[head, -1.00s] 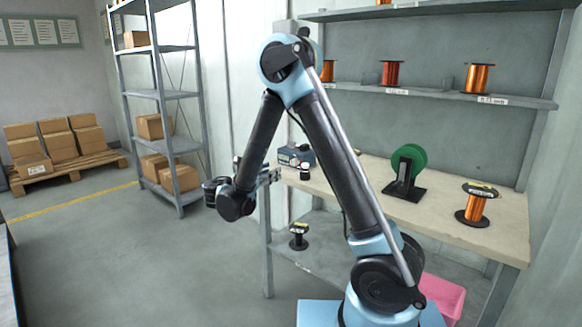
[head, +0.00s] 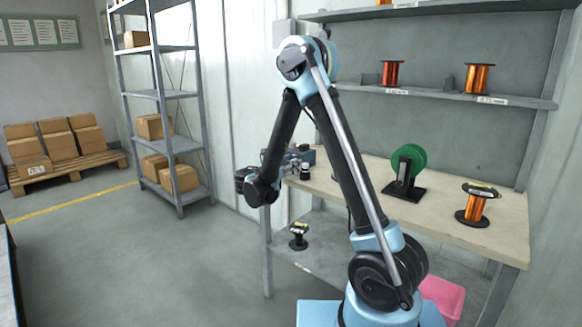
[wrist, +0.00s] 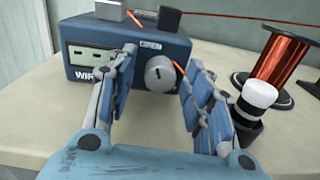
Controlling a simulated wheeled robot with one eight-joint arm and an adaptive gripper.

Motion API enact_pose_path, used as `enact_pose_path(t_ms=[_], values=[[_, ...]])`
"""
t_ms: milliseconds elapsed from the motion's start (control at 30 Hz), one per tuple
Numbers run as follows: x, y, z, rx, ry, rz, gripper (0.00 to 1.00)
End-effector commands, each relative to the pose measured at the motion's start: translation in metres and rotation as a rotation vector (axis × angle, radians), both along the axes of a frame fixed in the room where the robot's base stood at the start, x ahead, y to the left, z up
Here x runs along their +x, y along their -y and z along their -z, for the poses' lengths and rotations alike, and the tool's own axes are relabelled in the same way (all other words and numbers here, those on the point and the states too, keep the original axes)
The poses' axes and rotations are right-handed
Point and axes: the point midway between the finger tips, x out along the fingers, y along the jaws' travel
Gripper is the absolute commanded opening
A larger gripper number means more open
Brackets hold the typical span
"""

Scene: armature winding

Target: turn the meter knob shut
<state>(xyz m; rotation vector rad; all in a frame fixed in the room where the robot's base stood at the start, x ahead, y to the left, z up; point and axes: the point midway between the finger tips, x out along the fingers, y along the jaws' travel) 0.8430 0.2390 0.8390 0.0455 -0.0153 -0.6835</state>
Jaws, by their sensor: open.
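The meter (wrist: 130,55) is a blue box in the upper left of the wrist view. Its front has a light display panel and partly hidden lettering. Its round grey knob (wrist: 160,73) is on the right of the front, with a small orange mark near it. My gripper (wrist: 157,75) is open, and the knob shows between its two fingers, apart from both as far as I can see. The left finger covers part of the meter's front. In the head view the meter (head: 308,155) is at the bench's left end, partly behind my arm.
A copper spool (wrist: 283,55) and a white-capped dark jar (wrist: 257,100) stand close right of the fingers. Floor left of the bench is clear.

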Motion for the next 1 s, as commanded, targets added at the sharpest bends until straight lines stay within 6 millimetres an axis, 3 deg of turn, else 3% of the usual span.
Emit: enact_pose_path(t_ms=[200,400,733,1000], values=[[0.0001,-0.0001,0.0,0.0,0.0,0.0,0.47],[0.0,-0.0001,0.0,0.0,0.0,0.0,0.02],[0.0,-0.0003,-0.0001,0.021,0.017,-0.001,0.02],[-0.0002,-0.0001,-0.0002,0.134,0.105,-0.001,0.02]])
